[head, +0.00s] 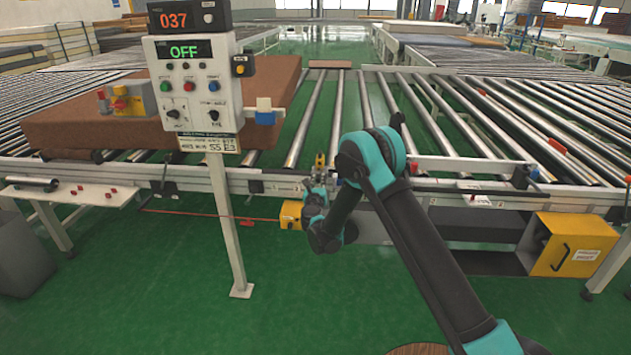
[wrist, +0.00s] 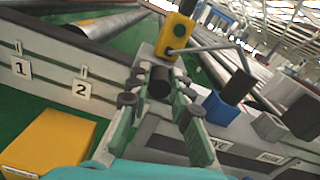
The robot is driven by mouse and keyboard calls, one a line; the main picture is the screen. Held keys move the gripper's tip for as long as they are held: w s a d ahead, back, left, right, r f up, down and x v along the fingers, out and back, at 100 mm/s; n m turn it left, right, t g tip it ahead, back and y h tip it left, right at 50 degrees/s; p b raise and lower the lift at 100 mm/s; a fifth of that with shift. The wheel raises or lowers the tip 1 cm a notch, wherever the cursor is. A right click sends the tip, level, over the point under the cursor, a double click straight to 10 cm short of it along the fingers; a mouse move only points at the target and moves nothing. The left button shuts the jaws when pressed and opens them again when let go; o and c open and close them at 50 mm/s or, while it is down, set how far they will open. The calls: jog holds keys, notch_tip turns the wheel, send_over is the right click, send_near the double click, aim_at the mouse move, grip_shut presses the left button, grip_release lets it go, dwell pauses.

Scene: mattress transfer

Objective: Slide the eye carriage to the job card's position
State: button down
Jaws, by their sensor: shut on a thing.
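The eye carriage (wrist: 174,35), a yellow block with a dark lens, stands on a grey bracket on the conveyor's side rail in the wrist view. It also shows small in the head view (head: 320,160). My gripper (wrist: 160,84) is shut on the carriage's black knob (wrist: 160,80), one finger on each side. In the head view my gripper (head: 318,192) is at the rail and its fingers are hard to make out. Position plates 1 (wrist: 20,67) and 2 (wrist: 82,89) lie left of the carriage. The job card (head: 208,144) hangs under the control box; its last mark looks like E3.
The control box (head: 193,85) on its post reads OFF, with 037 above. A brown mattress (head: 60,130) lies on the rollers behind it. A yellow box (head: 291,214) sits below the rail with a red beam running left.

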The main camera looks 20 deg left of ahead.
jog(key=c, duration=1.4)
grip_release()
jog(key=shift+o, duration=0.2)
jog(key=v, duration=0.7)
jog(key=shift+s, duration=0.25)
